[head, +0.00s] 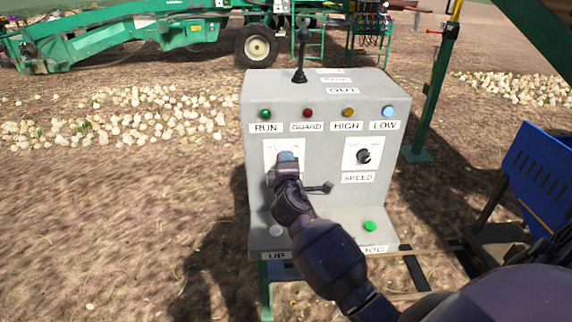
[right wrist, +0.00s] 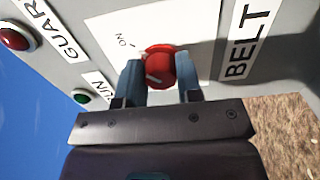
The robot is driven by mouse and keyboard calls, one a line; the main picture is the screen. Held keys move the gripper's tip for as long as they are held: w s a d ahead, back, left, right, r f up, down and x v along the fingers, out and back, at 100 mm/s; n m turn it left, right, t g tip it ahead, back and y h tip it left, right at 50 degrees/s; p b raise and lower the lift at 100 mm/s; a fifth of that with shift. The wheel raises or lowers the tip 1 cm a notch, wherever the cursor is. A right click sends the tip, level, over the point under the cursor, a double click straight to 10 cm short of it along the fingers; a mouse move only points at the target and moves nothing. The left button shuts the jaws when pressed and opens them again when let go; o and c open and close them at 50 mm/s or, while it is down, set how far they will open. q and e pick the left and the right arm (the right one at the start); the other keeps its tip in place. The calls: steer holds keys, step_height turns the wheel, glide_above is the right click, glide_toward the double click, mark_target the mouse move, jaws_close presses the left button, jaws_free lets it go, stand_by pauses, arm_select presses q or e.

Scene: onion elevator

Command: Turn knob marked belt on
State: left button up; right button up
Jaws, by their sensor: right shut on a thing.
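The belt knob (right wrist: 160,67) is red and round, with a white pointer mark toward its lower left in the right wrist view. It sits on a white plate with an "ON" mark (right wrist: 125,40) at its upper left and a "BELT" label (right wrist: 247,45) to its right. My right gripper (right wrist: 161,80) is shut on the knob, one finger on each side. In the head view my right gripper (head: 285,163) is at the left plate of the grey control box (head: 325,225) and hides the knob and its label. My left gripper is out of view.
The box carries a run light (head: 265,113), a row of other lights, a black speed knob (head: 363,156), a small lever (head: 322,188), a joystick (head: 302,55) on top and a green jog button (head: 369,226). A blue machine part (head: 540,170) stands at right.

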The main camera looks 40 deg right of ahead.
stand_by(0.4)
steer(key=o, duration=0.9)
steer(key=shift+o, duration=0.2)
steer(key=shift+s, duration=0.1)
steer(key=v, duration=1)
steer(key=shift+s, duration=0.25)
steer(key=shift+a, duration=0.15)
